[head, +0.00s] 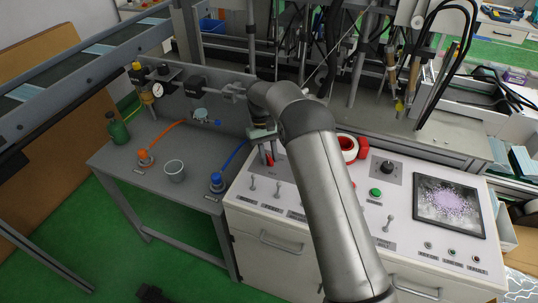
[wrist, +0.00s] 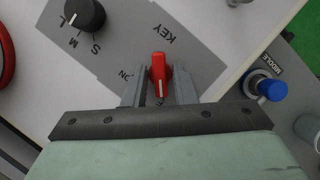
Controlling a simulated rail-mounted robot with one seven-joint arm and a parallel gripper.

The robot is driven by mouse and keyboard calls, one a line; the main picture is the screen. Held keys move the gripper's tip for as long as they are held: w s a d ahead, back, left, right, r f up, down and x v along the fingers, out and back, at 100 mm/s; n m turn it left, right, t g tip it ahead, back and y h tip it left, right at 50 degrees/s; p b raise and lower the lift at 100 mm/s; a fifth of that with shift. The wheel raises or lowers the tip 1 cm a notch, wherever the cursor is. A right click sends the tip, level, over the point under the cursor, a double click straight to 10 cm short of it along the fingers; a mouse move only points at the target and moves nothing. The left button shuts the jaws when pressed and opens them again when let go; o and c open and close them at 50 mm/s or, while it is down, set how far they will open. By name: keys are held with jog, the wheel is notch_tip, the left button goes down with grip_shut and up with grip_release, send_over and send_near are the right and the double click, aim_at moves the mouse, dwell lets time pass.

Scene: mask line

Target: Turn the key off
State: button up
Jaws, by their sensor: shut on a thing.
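The red key knob (wrist: 159,68) stands on a grey plate marked KEY in the wrist view. My gripper (wrist: 160,86) has one finger on each side of the knob and is shut on it. The white line on the knob points down the picture, toward my gripper's body. A label that seems to read ON lies left of the knob. Another mark below the knob is mostly hidden between the fingers.
A black selector knob (wrist: 84,16) marked with letters is beside the key. A red ring (head: 348,148), green button (head: 375,193), toggle switches and a screen (head: 449,206) are on the panel. A blue-capped valve (head: 217,181) and a cup (head: 175,170) stand on the grey table left.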

dwell(0.4)
jog(key=o, duration=1)
